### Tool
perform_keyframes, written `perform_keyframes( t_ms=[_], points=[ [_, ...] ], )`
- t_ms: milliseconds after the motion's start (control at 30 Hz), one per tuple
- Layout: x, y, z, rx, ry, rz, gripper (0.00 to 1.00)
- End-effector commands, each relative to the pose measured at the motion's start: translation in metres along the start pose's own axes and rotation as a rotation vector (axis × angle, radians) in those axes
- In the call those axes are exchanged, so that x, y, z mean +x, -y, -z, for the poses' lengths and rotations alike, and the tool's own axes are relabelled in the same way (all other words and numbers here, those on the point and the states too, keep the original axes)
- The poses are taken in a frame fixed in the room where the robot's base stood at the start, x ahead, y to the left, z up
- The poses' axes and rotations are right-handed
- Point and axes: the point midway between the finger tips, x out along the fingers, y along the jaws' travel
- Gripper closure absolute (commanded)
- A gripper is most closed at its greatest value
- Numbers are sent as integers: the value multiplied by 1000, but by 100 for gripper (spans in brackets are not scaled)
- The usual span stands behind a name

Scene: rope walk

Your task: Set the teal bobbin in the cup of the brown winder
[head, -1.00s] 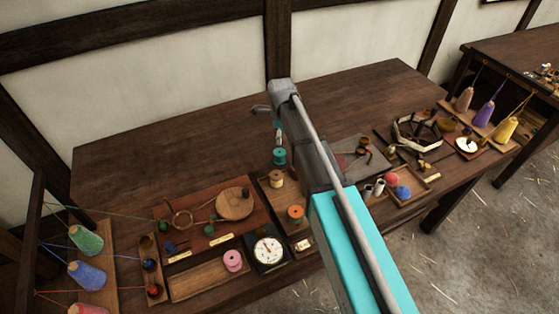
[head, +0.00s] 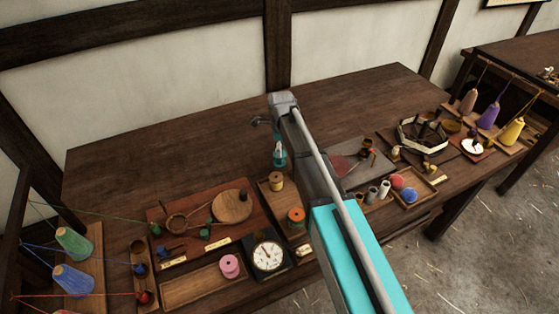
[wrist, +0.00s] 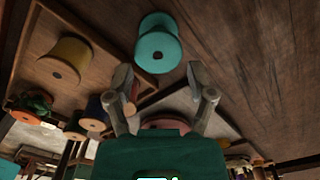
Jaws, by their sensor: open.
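The teal bobbin (head: 279,159) stands on the table behind the yellow spool, partly hidden by my gripper (head: 277,143). In the wrist view the teal bobbin (wrist: 158,43) lies just beyond the fingertips of my gripper (wrist: 159,76), roughly centred between them. The fingers are spread and empty. A red-brown board at left carries a round brown wooden disc (head: 232,206) and a small brown cup (head: 177,223); this looks like the brown winder, though I cannot be certain. The cup looks empty.
A yellow spool (head: 276,181) and an orange spool (head: 296,215) stand on a wooden tray close by. A dial (head: 267,256) and a pink spool (head: 229,265) are in front. A grey board (head: 352,160) lies right of my arm. The table's back is clear.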

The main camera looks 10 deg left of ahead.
Motion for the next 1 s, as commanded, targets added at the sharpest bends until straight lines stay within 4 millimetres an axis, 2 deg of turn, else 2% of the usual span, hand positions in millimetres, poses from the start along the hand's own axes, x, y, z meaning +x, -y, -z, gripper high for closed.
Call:
perform_keyframes(
  t_ms=[367, 1000],
  points=[
    [6, 0, 0, 0, 0, 0, 30],
    [50, -2, -2, 0, 0, 0, 30]
  ],
)
